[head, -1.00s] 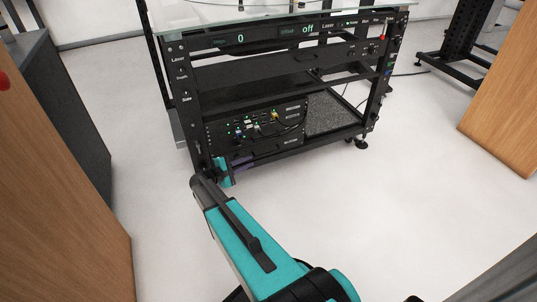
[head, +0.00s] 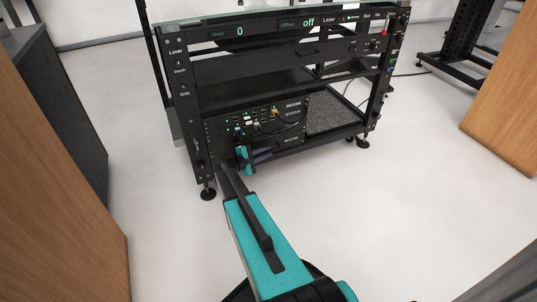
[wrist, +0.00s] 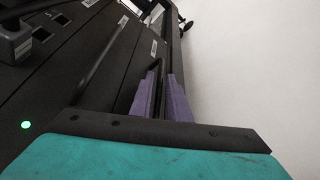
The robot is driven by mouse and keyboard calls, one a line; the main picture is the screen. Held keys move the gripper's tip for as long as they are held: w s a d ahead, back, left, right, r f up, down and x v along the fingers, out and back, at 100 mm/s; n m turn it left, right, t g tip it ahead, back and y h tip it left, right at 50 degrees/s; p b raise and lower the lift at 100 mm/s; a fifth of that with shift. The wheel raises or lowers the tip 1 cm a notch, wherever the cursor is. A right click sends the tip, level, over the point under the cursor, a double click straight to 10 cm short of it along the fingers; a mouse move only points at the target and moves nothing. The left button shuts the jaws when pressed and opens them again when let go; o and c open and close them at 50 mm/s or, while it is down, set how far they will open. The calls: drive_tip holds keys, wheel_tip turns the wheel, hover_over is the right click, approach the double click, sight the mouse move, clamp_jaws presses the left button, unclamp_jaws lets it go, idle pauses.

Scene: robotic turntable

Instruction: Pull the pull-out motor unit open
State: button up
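The black unit with ports, cables and small lights (head: 262,122), which I take for the motor unit, sits low in the left of the rack, its front about flush with the frame. It also shows in the wrist view (wrist: 90,58), where a thin dark bar runs along its face. My gripper (head: 268,153) is at the lower front of this unit, near the left post. Its purple fingers (wrist: 162,95) are apart, with a dark strip of the rack or unit visible between them. I cannot tell whether they touch it.
The black rack (head: 195,120) has a glass top and a display strip reading 0 and off. A mesh-floored bay (head: 335,112) lies right of the unit. A grey cabinet (head: 60,110) stands left and a wooden one (head: 510,100) right.

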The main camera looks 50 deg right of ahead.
drive_tip(key=shift+x, duration=0.9)
clamp_jaws()
drive_tip(key=shift+a, duration=0.1)
idle(0.7)
